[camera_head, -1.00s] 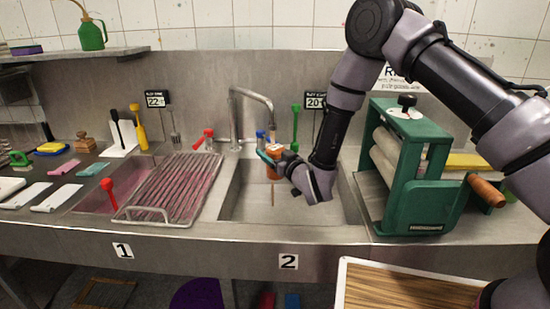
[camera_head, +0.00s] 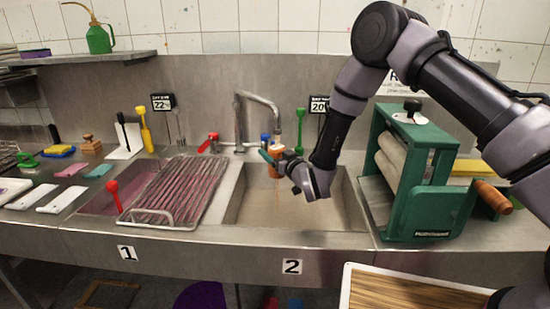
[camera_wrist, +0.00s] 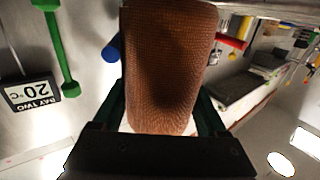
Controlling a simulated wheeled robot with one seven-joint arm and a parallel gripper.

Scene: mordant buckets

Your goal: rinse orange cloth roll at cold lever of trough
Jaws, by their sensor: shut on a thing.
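My gripper (camera_head: 278,154) is shut on the orange cloth roll (camera_head: 274,164) and holds it above the trough (camera_head: 235,205) in bay 2, beneath the spout of the bent metal tap (camera_head: 260,97). In the wrist view the roll (camera_wrist: 170,70) looks brown-orange and textured, upright between the green fingers, with a dark patch on its face. A thin pale orange streak runs down below the roll into the trough. The blue cold lever (camera_head: 265,139) is just behind the roll; its blue end (camera_wrist: 112,48) also shows in the wrist view. The red lever (camera_head: 209,141) is left of the tap.
A wire rack (camera_head: 175,190) covers bay 1 on the left. A green wringer (camera_head: 420,200) with a crank stands close on the right. A green brush (camera_head: 301,125) and a 20 °C sign (camera_head: 319,105) are behind the trough. A wooden board (camera_head: 405,290) is in front.

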